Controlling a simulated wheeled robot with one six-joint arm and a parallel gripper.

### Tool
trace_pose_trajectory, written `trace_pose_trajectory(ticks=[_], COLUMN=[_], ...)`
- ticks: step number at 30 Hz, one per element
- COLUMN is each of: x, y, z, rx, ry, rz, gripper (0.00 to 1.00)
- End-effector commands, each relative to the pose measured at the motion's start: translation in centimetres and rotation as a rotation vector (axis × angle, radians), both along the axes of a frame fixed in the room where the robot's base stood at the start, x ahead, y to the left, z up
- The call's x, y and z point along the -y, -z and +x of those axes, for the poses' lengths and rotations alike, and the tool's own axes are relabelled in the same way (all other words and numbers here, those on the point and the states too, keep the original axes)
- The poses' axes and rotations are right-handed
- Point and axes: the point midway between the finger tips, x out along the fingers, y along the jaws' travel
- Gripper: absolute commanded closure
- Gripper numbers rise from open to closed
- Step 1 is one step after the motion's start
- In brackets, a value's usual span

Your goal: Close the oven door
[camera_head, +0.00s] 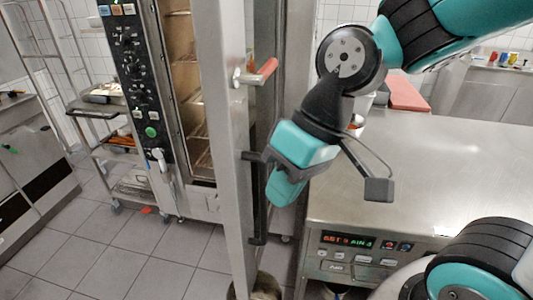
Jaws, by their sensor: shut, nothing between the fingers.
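The oven (171,100) stands at the centre-left with its interior and racks showing. Its door (231,130) is open and seen nearly edge-on, swung out toward me. A black vertical bar handle (256,225) is on the door's right side, and a red-tipped lever (262,73) sits higher up. My teal gripper (284,192) is shut and empty, pointing down just right of the black handle. I cannot tell whether it touches the door or handle. Part of the handle is close to the gripper's edge.
A steel counter (440,170) with a lit control panel (350,242) fills the right side. A wheeled rack with trays (102,108) stands left of the oven. The tiled floor (140,250) in front of the oven is mostly clear. A round container (265,286) sits below the door.

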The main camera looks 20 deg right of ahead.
Motion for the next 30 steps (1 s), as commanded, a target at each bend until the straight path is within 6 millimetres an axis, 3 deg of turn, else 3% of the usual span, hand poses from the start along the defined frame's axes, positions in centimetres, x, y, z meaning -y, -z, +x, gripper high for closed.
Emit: trace_pose_trajectory(ticks=[3,7,12,15,20,30], x=[2.8,7.4,12.9,14.4,13.8,9.7], y=[1.4,3.1,4.8,5.3,6.4,11.0], z=[5.9,11.2,15.0,15.8,16.6,19.7], rx=[-0.067,-0.113,-0.142,-0.147,-0.151,-0.151], ry=[0.290,0.602,0.886,0.959,0.976,0.971], rz=[0.118,0.270,0.421,0.464,0.476,0.471], gripper=[1.00,1.00,1.00,1.00,1.00,1.00])
